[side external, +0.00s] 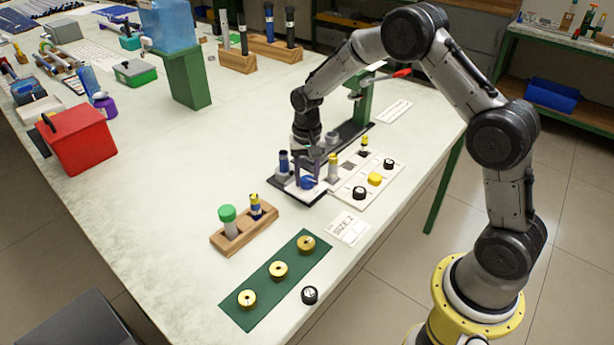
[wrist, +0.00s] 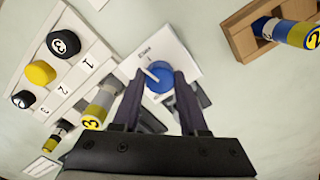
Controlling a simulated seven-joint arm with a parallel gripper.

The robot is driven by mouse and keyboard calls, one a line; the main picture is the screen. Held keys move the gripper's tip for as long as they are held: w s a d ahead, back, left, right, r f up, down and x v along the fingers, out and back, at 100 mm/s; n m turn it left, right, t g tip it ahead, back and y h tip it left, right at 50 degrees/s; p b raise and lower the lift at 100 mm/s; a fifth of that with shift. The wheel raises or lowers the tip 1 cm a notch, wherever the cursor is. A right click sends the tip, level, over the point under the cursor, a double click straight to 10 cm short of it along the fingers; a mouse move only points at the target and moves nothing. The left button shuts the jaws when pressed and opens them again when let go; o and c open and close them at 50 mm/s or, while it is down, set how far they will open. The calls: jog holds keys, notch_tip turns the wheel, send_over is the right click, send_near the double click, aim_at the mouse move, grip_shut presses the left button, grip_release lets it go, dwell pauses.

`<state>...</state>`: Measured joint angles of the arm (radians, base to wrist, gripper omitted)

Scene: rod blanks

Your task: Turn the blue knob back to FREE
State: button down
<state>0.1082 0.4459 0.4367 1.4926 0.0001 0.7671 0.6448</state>
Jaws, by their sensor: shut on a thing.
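The blue knob (side external: 307,184) sits on a small white plate with a dark base near the middle of the table. In the wrist view, the knob (wrist: 160,82) has a white pointer line slanting toward the upper left. A small printed word (wrist: 145,53) lies on the plate just beyond it, too small to read surely. My gripper (wrist: 159,74) points down with one finger on each side of the knob, shut on it. In the side view, my gripper (side external: 308,176) partly hides the knob and plate.
A blue-banded rod (side external: 283,163) and a yellow-grey rod (side external: 333,166) stand close beside my gripper. A white board (side external: 347,192) with numbered black and yellow caps lies to the right. A wooden rack (side external: 240,234) and green mat (side external: 262,285) with brass rings are nearer the front.

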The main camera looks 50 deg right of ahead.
aim_at(307, 179)
jog(key=shift+m, duration=0.6)
jog(key=shift+c, duration=2.2)
grip_release()
notch_tip(307, 179, up, 14)
